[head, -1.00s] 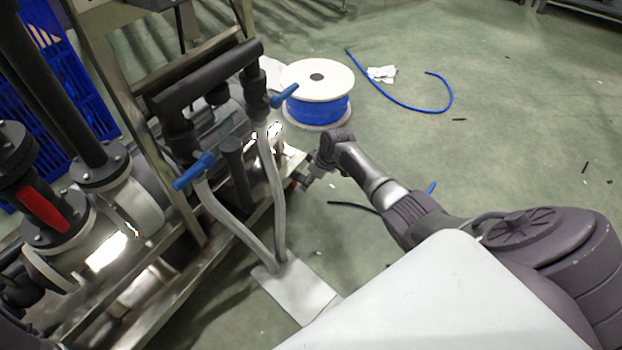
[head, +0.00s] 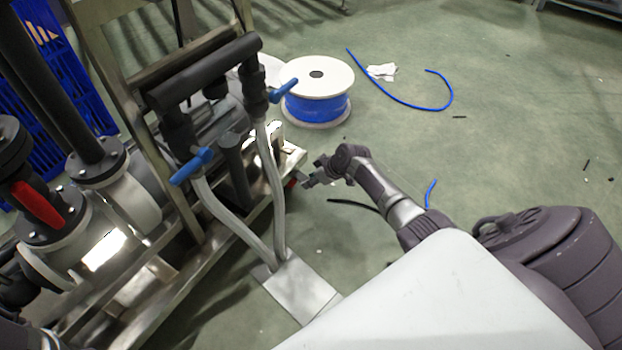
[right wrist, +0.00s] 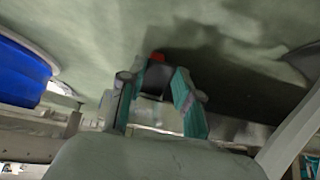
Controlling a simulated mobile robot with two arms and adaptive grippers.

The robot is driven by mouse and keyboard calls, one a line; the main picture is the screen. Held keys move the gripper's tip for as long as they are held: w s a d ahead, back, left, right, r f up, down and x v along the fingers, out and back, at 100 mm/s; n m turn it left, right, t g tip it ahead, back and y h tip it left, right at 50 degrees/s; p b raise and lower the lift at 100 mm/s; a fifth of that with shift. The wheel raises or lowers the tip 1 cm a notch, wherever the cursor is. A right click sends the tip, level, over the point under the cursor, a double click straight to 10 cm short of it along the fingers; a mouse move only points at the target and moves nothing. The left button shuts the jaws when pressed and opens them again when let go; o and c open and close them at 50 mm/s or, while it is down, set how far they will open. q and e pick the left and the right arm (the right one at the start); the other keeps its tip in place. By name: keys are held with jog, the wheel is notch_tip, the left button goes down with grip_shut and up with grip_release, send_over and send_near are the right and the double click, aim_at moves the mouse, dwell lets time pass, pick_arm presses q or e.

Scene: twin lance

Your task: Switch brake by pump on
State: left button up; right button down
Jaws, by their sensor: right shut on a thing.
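The brake (head: 292,183) shows as a small red part low at the right end of the pump's metal frame. In the right wrist view it is a dark piece with a red tip (right wrist: 157,60), between the fingers. My right gripper (head: 306,182) is at the frame's end, beside the red part. In the right wrist view my right gripper (right wrist: 157,100) has its teal-padded fingers on either side of the dark piece and is shut on it. The brake's lower part is hidden. My left gripper is out of view.
The pump frame (head: 170,290) carries black pipes, blue-handled valves (head: 193,165) and a red lever (head: 37,204). Grey hoses run down to a floor plate (head: 300,288). A blue cable spool (head: 317,95) stands behind. Floor to the right is mostly clear, with loose cable pieces.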

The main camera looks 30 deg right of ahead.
jog(key=f+t+b, duration=0.1)
jog(key=b, duration=0.2)
jog(key=shift+s+f+t+y, duration=0.1)
jog(key=shift+f+t+y, duration=0.3)
jog(key=shift+t+b, duration=0.5)
jog(key=shift+b, duration=0.55)
jog(key=c, duration=0.8)
grip_release()
jog(key=v, duration=1.2)
jog(key=shift+d+y, duration=0.3)
jog(key=shift+f, duration=0.1)
